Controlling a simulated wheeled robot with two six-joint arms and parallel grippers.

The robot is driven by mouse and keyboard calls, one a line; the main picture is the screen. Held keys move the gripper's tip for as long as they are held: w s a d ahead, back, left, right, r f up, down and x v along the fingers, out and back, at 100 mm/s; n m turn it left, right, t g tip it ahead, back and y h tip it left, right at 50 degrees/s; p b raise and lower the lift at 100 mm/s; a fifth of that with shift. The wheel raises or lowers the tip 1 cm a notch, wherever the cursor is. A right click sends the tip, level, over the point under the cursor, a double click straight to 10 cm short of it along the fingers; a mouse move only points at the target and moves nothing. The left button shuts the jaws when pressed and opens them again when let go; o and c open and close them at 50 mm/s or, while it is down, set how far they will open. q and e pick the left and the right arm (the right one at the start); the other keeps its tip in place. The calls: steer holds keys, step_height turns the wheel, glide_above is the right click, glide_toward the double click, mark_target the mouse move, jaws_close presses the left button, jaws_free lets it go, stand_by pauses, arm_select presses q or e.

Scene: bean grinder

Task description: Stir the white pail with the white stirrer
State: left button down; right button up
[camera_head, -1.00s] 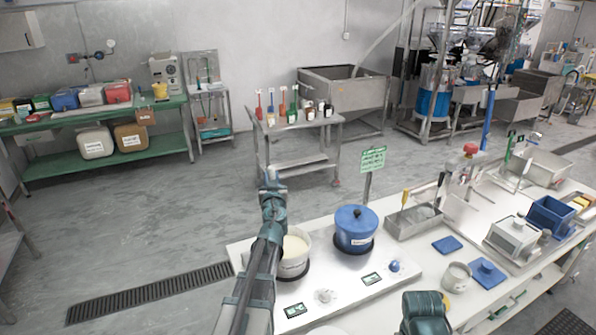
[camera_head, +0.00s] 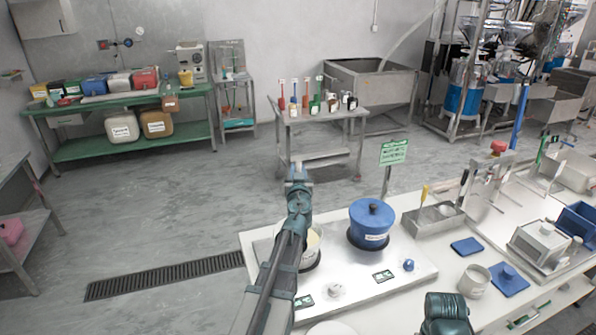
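The white pail (camera_head: 313,243) stands on the left burner of the white counter, partly hidden behind my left arm. A row of upright coloured stirrers (camera_head: 306,95) stands on the metal cart beyond the counter; I cannot make out a white one among them. My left gripper (camera_head: 298,171) is stretched forward past the pail, over the floor in front of the cart. It appears empty, and its finger gap is too small to judge. Only a teal part of my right arm shows at the bottom edge; its gripper is out of sight.
A blue lidded pot (camera_head: 371,224) stands right of the pail, with a green sign (camera_head: 393,152) on a post behind it. The metal cart (camera_head: 322,121) stands across open floor. A green shelf table (camera_head: 130,148) is at the back left, a grey table (camera_head: 16,240) at the left edge.

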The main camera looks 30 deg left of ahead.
step_height(320, 180, down, 13)
steer(key=b, duration=1.2)
steer(key=shift+f+b, duration=0.15)
steer(key=shift+b, duration=0.15)
